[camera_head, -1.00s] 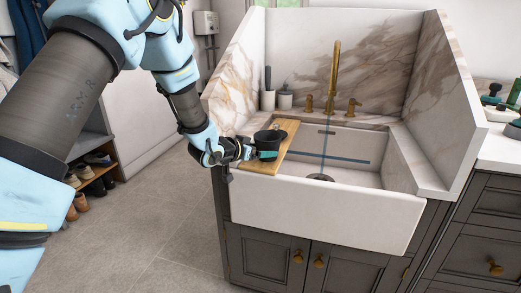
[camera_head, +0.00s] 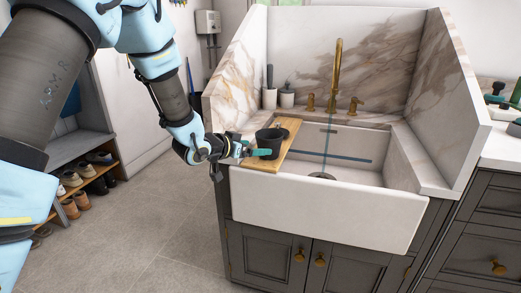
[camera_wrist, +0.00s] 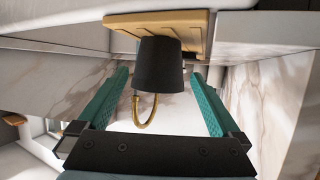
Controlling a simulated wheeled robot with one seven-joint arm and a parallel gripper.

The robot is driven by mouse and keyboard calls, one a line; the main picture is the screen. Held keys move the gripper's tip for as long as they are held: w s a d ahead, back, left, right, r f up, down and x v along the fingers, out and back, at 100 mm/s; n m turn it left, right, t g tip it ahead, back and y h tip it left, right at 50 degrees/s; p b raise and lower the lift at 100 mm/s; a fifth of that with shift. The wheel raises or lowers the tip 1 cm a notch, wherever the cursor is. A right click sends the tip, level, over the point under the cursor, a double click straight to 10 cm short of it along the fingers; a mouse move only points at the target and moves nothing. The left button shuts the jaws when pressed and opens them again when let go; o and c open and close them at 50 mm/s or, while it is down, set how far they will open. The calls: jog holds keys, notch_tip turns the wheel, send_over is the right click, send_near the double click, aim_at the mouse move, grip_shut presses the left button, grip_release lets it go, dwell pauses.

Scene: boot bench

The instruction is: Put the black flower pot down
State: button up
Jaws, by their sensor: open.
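The black flower pot (camera_head: 268,143) stands upright on the wooden board (camera_head: 291,139) laid across the left side of the white sink (camera_head: 320,205). It also shows in the wrist view (camera_wrist: 160,66), upside down there, with its base against the board (camera_wrist: 200,28). My gripper (camera_head: 258,152) is at the front left of the pot, low over the sink's left edge. In the wrist view the teal fingers (camera_wrist: 158,82) are spread wide, one on each side of the pot, with gaps between them and its wall. The gripper is open and holds nothing.
A brass tap (camera_head: 335,75) rises behind the basin. White holders (camera_head: 286,97) stand at the back left. Shoes (camera_head: 96,170) fill a shelf at far left. The floor (camera_head: 150,225) left of the sink is clear.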

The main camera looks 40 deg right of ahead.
jog(key=v, duration=0.7)
jog(key=w+a+f+n+t+y, duration=0.15)
jog(key=w+a+n+y, duration=0.35)
jog(key=a, duration=0.8)
jog(key=w+a+n+t+y, duration=0.35)
jog(key=w+a, duration=0.25)
jog(key=a, duration=0.8)
jog(key=s+a+n+g+y, duration=0.2)
jog(key=s+a, duration=0.4)
jog(key=a, duration=0.3)
jog(key=s+a+n+g+y, duration=0.2)
jog(key=s+a+n+g, duration=0.1)
jog(key=s+a, duration=0.4)
jog(key=a+n, duration=0.1)
jog(key=a, duration=0.2)
jog(key=shift+f+g+y+b, duration=0.15)
jog(key=shift+g+y+b, duration=0.15)
jog(key=shift+g+y, duration=0.1)
notch_tip(320, 180, up, 7)
jog(key=p, duration=0.7)
